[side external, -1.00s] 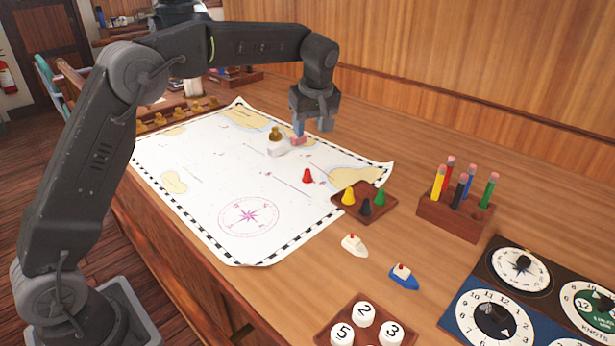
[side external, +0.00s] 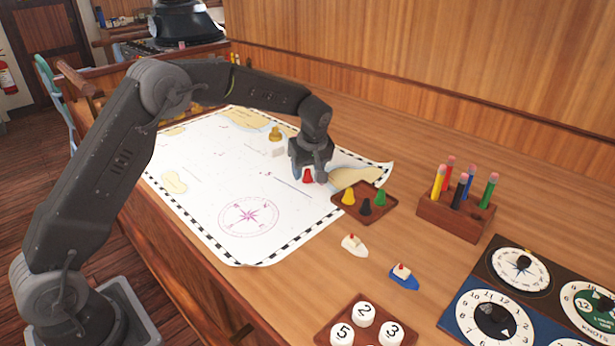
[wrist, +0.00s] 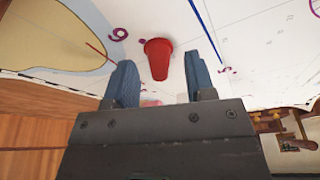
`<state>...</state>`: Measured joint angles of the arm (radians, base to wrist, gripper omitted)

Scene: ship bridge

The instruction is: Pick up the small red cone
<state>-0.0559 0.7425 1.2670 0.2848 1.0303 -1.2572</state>
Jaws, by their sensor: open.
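The small red cone (side external: 307,175) stands on the white sea chart (side external: 215,180), near the chart's right part in the side view. My gripper (side external: 310,178) is low over the chart, right at the cone, and partly hides it. In the wrist view the red cone (wrist: 158,60) shows between the lines of my two blue fingers, a little beyond their tips. The gripper (wrist: 158,75) is open there, with a gap on each side of the cone. I cannot tell the exact height of the fingertips above the chart.
A brown tray (side external: 346,210) with yellow, black and green cones stands close to the right. A white block (side external: 278,151) and a brass piece (side external: 275,133) stand behind on the chart. Two toy boats (side external: 403,277) and a pencil holder (side external: 455,216) are further right.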

